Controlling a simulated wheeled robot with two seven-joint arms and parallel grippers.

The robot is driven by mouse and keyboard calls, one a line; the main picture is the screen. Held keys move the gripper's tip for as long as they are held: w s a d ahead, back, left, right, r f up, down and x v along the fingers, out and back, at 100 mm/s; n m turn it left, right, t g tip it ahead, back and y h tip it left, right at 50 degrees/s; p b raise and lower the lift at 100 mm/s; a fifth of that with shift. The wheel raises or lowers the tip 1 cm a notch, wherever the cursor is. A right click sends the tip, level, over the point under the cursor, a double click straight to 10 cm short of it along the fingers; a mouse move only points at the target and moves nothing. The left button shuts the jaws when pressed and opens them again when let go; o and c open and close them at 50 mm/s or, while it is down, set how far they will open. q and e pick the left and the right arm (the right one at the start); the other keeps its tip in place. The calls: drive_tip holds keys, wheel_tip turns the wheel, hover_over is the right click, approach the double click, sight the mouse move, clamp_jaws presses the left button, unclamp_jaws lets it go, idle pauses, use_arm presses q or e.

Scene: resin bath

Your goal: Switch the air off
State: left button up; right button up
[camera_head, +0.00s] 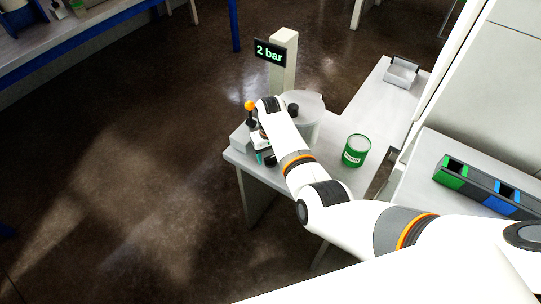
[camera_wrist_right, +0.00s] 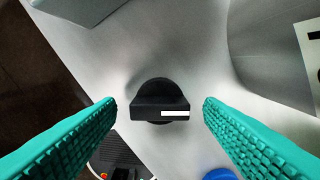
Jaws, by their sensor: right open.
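A black knob (camera_wrist_right: 160,102) with a white pointer line stands on the grey table top in the right wrist view. The line lies level, on the knob's right side. My right gripper (camera_wrist_right: 160,104) is open, with one teal finger on each side of the knob and a gap on both sides. In the head view the right gripper (camera_head: 264,157) is low over the table's near left part, and the arm hides part of it. A display (camera_head: 270,52) on a pale post reads "2 bar". My left gripper is not in view.
A lever with an orange ball (camera_head: 250,105) stands just beyond the gripper. A grey pot (camera_head: 312,108) is beside my arm, and a green can (camera_head: 356,150) stands right of it. A small tray (camera_head: 401,73) and green and blue bins (camera_head: 476,183) are further right.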

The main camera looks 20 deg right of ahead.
drive_tip(key=shift+f, duration=0.55)
drive_tip(key=c, duration=1)
drive_tip(key=shift+r+n+p, duration=0.15)
drive_tip(key=shift+n+p, duration=0.9)
drive_tip(key=shift+n, duration=0.35)
drive_tip(key=shift+n+p, duration=0.6)
drive_tip(key=shift+n, duration=1.2)
drive_tip(key=shift+w, duration=0.1)
drive_tip(key=o, duration=1)
